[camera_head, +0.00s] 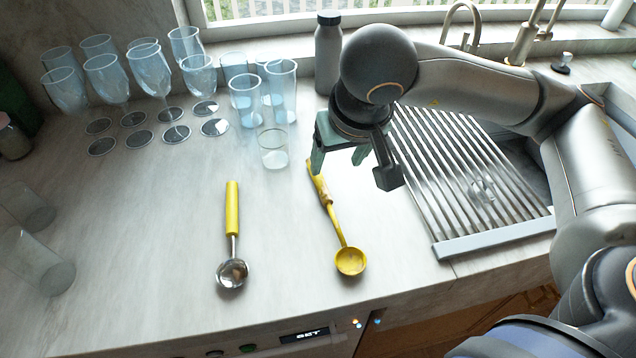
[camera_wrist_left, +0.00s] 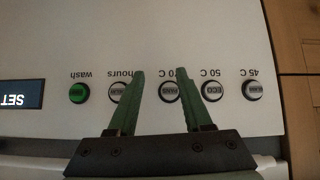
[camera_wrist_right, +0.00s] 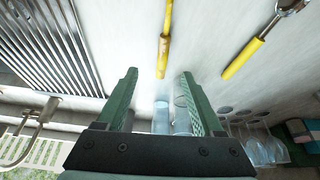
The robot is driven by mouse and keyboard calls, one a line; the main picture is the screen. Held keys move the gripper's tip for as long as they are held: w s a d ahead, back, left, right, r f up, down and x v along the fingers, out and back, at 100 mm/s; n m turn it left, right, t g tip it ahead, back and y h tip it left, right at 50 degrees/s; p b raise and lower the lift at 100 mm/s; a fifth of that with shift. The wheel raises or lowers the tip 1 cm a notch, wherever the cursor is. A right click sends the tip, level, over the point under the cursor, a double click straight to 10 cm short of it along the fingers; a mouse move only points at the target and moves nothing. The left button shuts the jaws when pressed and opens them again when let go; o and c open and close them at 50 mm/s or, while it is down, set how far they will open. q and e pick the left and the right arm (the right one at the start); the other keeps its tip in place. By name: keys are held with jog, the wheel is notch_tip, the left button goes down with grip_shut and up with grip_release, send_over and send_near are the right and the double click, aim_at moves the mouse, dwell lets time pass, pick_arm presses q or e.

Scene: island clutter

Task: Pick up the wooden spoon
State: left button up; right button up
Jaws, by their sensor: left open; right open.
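The wooden spoon (camera_head: 341,236), yellow with a round bowl towards the counter's front edge, lies on the counter. Its handle end is close to my right gripper (camera_head: 338,160), which is open over the counter at that end. In the right wrist view the spoon's handle (camera_wrist_right: 164,42) points in between the open fingers (camera_wrist_right: 158,75), just past their tips, with nothing gripped. My left gripper (camera_wrist_left: 160,72) is open and empty, facing a panel of buttons; it is not in the head view.
A metal scoop with a yellow handle (camera_head: 232,208) lies left of the spoon. Clear glasses (camera_head: 273,150) stand behind, with wine glasses (camera_head: 105,80) further left. A bottle (camera_head: 327,52) stands at the back. A ridged drainer (camera_head: 470,180) lies right. The front counter is mostly free.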

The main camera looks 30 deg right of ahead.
send_over(324, 188)
jog(key=s, duration=0.2)
jog(key=f, duration=0.5)
jog(key=shift+s+d+f, duration=0.1)
jog(key=shift+s+f, duration=0.1)
jog(key=shift+f, duration=0.2)
jog(key=shift+p+x, duration=0.55)
jog(key=shift+x, duration=2.1)
jog(key=shift+a, duration=0.35)
grip_shut()
